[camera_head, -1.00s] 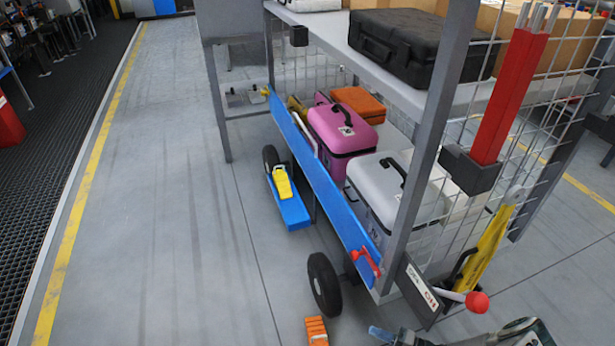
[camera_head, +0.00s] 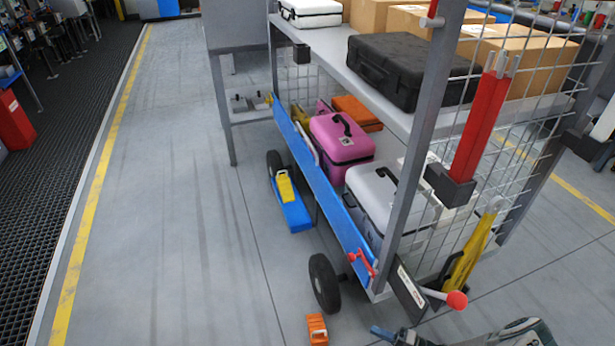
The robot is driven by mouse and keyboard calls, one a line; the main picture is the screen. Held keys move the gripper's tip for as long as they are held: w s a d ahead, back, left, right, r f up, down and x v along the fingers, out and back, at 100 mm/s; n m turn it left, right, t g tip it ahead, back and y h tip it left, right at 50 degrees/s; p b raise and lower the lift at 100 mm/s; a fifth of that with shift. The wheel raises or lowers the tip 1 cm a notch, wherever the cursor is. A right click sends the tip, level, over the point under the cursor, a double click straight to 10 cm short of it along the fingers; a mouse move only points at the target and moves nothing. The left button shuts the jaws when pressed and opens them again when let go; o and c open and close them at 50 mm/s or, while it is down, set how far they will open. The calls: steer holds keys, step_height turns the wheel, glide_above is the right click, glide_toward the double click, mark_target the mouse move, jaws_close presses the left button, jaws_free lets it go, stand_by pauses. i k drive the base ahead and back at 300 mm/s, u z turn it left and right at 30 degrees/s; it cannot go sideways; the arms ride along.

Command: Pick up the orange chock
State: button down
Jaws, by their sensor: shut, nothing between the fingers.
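The orange chock (camera_head: 317,329) is a small ridged block on the grey floor at the bottom of the picture, just in front of the cart's near wheel. My gripper (camera_head: 381,333) reaches in from the bottom right with a blue tip pointing left. It is shut and empty, to the right of the chock and apart from it in the picture. Its lower part is cut off by the picture edge. The height between it and the floor is hard to tell.
The cart's black wheel (camera_head: 324,283) and blue side board (camera_head: 322,195) stand close behind the chock. A red-knobbed lever (camera_head: 456,300) juts out above my gripper. A blue block with a yellow piece (camera_head: 285,187) lies farther back. The floor to the left is clear.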

mark_target(317, 325)
steer(key=k, duration=0.85)
